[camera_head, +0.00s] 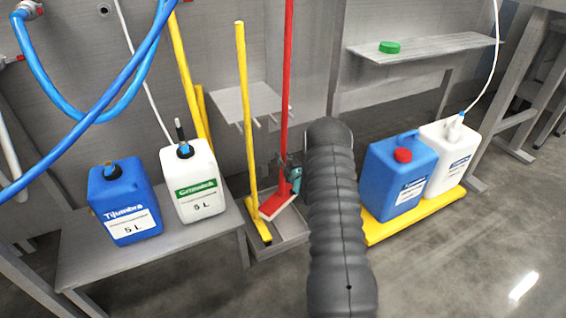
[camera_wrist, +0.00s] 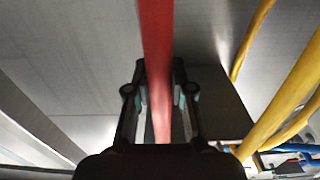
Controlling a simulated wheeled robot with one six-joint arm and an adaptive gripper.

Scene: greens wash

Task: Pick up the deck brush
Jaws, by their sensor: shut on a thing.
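The deck brush (camera_head: 286,80) has a long red handle and a red head (camera_head: 277,203) with a pale lower edge. It stands upright, its head low in a grey tray. My gripper (camera_head: 292,176) is shut on the red handle just above the head. In the wrist view, the red handle (camera_wrist: 157,45) runs between the two dark fingers of my gripper (camera_wrist: 160,92). My dark arm hides the area to the right of the brush. I cannot tell whether the head touches the tray.
A yellow-handled tool (camera_head: 245,110) stands close left of the brush in the grey tray (camera_head: 282,243). Blue (camera_head: 125,203) and white (camera_head: 192,183) canisters stand on a bench at left. Another blue canister (camera_head: 395,180) and white canister (camera_head: 447,160) stand on a yellow base at right. Open floor lies front right.

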